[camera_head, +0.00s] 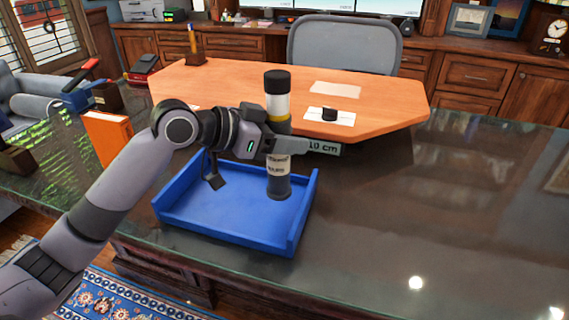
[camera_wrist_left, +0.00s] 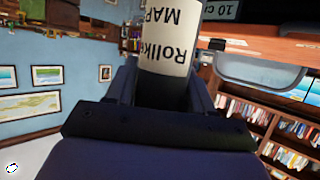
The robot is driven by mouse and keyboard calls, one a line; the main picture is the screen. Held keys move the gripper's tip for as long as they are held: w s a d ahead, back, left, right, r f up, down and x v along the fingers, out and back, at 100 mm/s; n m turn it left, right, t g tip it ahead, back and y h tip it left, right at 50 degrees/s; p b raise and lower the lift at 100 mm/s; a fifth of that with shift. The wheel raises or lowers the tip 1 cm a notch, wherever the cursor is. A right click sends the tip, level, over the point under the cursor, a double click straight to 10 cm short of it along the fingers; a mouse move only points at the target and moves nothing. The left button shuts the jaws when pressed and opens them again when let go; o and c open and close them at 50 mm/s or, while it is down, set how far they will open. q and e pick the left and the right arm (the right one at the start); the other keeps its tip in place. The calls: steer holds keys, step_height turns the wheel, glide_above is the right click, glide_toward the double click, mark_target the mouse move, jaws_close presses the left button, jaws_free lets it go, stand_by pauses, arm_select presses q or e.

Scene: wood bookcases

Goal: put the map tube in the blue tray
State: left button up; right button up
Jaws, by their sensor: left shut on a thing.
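The map tube (camera_head: 278,170) is a white cylinder with black ends and a yellow band. It is upright in the head view, over the right part of the blue tray (camera_head: 305,205). My left gripper (camera_head: 280,143) is shut on the tube around its middle. In the left wrist view the tube (camera_wrist_left: 172,45) stands between the fingers, with printed lettering facing the camera. The tube's lower end shows against the tray; I cannot tell whether it touches the tray floor. The tray lies on the dark glossy desk. My right gripper is not in view.
An orange box (camera_head: 108,137) stands left of the tray. Behind is an orange-brown wooden table top (camera_head: 380,100) with a small black object (camera_head: 329,114) on white paper. A grey chair (camera_head: 345,45) stands behind it. The dark desk (camera_head: 430,210) is clear on the right.

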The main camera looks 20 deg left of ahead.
mark_target(284, 160)
arm_select(q)
steer(key=shift+f+b, duration=0.35)
steer(key=shift+f, duration=2.2)
steer(key=shift+f, duration=0.2)
steer(key=o, duration=1.1)
steer(key=shift+o, duration=0.2)
steer(key=shift+r, duration=0.15)
steer(key=shift+s+a+r, duration=0.1)
steer(key=shift+a, duration=0.05)
steer(key=v, duration=1.1)
steer(key=shift+s+r, duration=0.2)
steer(key=shift+s, duration=0.05)
steer(key=shift+a, duration=0.15)
